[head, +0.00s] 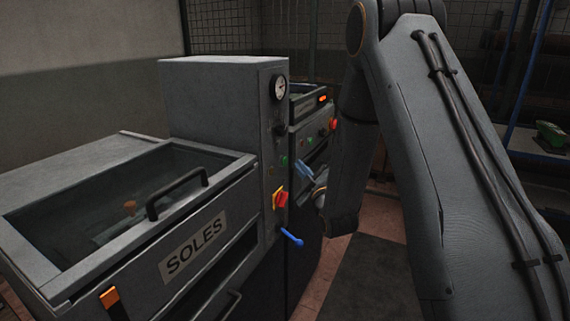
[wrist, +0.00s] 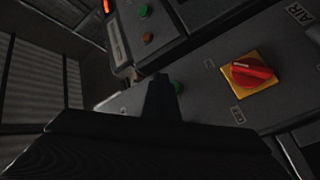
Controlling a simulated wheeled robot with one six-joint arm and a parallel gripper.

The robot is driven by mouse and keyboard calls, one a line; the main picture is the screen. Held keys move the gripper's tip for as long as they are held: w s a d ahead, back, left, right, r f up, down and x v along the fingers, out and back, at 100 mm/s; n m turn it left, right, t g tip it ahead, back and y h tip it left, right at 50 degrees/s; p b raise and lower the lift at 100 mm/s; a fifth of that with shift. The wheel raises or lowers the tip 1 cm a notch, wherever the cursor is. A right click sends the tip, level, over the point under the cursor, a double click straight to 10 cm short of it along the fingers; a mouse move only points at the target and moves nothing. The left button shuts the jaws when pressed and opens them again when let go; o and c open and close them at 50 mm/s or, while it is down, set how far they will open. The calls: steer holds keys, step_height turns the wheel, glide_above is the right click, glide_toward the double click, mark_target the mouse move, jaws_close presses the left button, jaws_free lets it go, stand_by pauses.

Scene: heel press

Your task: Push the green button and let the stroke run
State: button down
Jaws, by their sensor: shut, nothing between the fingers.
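The green button (head: 284,160) is on the grey front panel of the SOLES machine, below the gauge and above a red rotary switch on a yellow plate. My gripper (head: 301,168) is shut and empty, just right of the button in the head view.
The red switch (wrist: 250,73) is close to the button. A blue lever (head: 291,237) sticks out lower on the panel. The glass-lidded SOLES bin (head: 195,245) is at left. A second machine (head: 308,108) with its own buttons and orange display stands behind. Dark floor is open at lower middle.

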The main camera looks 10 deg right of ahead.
steer(key=shift+w+a, duration=0.45)
steer(key=shift+a, duration=0.2)
stand_by(1.7)
steer(key=shift+w+a+b, duration=0.25)
steer(key=shift+a+b, duration=0.05)
steer(key=shift+b, duration=0.05)
steer(key=shift+w+a, duration=0.25)
steer(key=shift+a, duration=0.15)
stand_by(1.0)
steer(key=shift+s+d, duration=0.5)
steer(key=shift+d, duration=0.2)
steer(key=s+d, duration=0.1)
steer(key=d, duration=0.1)
steer(key=s+d, duration=0.2)
stand_by(0.6)
